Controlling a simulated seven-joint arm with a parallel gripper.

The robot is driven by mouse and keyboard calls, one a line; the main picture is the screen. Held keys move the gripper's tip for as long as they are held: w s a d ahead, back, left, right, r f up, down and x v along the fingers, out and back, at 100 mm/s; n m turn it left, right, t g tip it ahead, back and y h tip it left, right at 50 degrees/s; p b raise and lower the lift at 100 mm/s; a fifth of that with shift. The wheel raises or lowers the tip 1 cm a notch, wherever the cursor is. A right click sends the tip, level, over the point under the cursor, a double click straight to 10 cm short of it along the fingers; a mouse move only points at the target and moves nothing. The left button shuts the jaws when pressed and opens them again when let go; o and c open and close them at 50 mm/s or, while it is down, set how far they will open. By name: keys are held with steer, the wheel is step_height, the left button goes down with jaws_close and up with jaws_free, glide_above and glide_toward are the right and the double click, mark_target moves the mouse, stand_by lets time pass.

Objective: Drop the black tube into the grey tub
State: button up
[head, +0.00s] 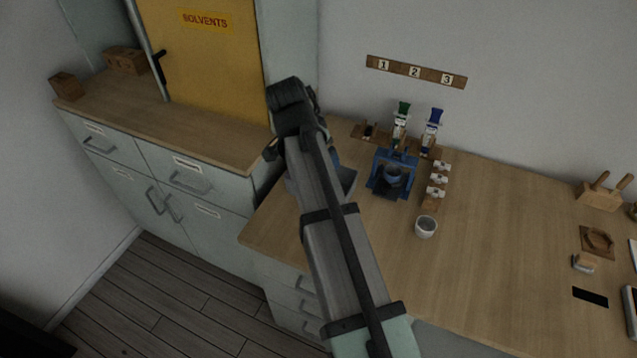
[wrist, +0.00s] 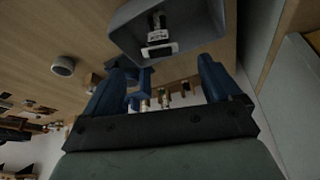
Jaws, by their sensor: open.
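The grey tub (wrist: 190,45) shows at the top of the wrist view, just beyond my fingertips. In the head view the grey tub (head: 348,181) is mostly hidden behind my arm. A small black-and-white piece that looks like the black tube (wrist: 158,36) lies inside the tub, apart from my fingers. My gripper (wrist: 160,68) is open, its two blue fingers wide apart with nothing held between them. In the head view my gripper is largely hidden behind the arm.
A blue stand (head: 391,176) is right of the tub. Behind it are a green-capped tube (head: 402,112) and a blue-capped tube (head: 434,122). The bench's front middle is clear.

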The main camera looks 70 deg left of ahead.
steer(key=v, duration=0.6)
steer(key=shift+r, duration=0.25)
stand_by(0.3)
